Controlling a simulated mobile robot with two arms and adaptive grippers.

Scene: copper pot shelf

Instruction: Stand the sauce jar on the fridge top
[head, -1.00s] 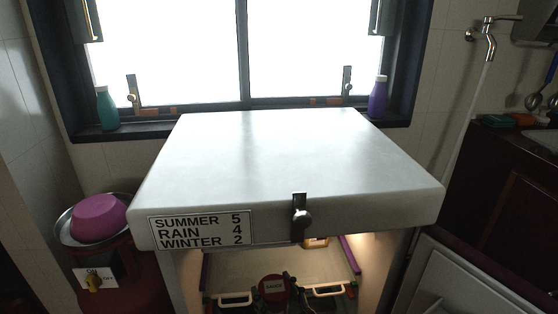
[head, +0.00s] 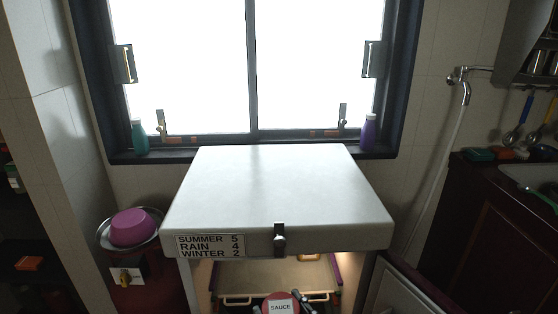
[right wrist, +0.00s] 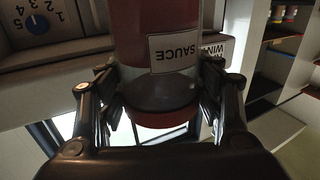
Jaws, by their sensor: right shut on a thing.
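The sauce jar (head: 281,306) shows at the bottom edge of the head view, in front of the open fridge, its white SAUCE label partly in view. In the right wrist view the red jar (right wrist: 157,32) stands between the fingers of my right gripper (right wrist: 155,88), which is shut on it. Dark parts of my right gripper (head: 312,299) show beside the jar in the head view. The fridge top (head: 275,190) is a wide white slab, bare and higher than the jar. My left gripper is not in view.
A latch (head: 279,238) sits on the slab's front edge beside a SUMMER/RAIN/WINTER label (head: 210,246). Teal (head: 139,138) and purple (head: 369,133) bottles stand on the sill behind. A purple bowl (head: 133,228) is at left. The fridge door (head: 405,285) hangs open at right.

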